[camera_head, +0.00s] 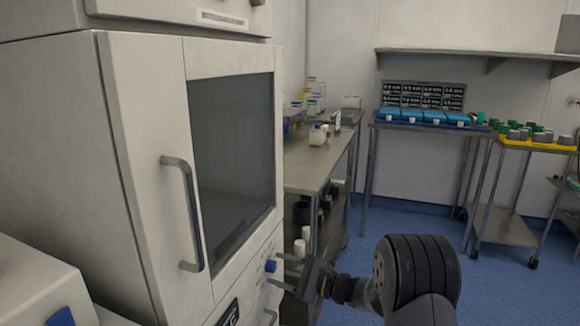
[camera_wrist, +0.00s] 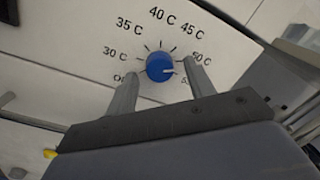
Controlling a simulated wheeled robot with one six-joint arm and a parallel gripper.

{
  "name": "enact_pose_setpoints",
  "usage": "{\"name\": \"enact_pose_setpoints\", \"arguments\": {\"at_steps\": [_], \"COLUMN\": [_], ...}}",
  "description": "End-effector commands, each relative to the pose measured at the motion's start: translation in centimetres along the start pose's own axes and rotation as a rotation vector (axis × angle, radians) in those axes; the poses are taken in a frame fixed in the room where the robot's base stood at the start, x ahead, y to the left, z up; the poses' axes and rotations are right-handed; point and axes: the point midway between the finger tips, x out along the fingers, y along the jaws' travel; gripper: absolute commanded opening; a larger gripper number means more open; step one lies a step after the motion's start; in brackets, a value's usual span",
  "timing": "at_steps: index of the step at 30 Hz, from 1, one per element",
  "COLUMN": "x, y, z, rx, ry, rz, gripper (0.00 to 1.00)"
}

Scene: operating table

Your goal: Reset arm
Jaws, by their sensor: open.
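My gripper (camera_head: 272,270) is at the lower front of the white cabinet (camera_head: 140,150) in the head view. In the wrist view my gripper (camera_wrist: 160,85) is open, one finger on each side of a blue knob (camera_wrist: 160,67). The knob also shows in the head view (camera_head: 270,266). Around it are temperature marks, with 30 C, 35 C, 40 C, 45 C and 50 C readable. I cannot tell whether the fingers touch the knob. My dark arm (camera_head: 415,275) reaches in from the lower right.
The cabinet's door handle (camera_head: 184,213) sticks out above and left of the gripper. A metal table (camera_head: 320,160) with bottles stands behind. Further back are a table with blue racks (camera_head: 425,115) and a yellow-topped cart (camera_head: 530,143). Blue floor (camera_head: 400,222) lies open between them.

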Motion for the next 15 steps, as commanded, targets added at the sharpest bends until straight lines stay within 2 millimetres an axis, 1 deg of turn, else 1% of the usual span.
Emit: {"name": "enact_pose_setpoints", "arguments": {"at_steps": [1,15], "x": [-0.03,-0.02], "y": [0.27,0.09], "z": [-0.36,-0.34], "rx": [-0.050,-0.532], "ry": [-0.003,-0.030], "rz": [0.000,0.003], "gripper": [0.51,0.51]}}
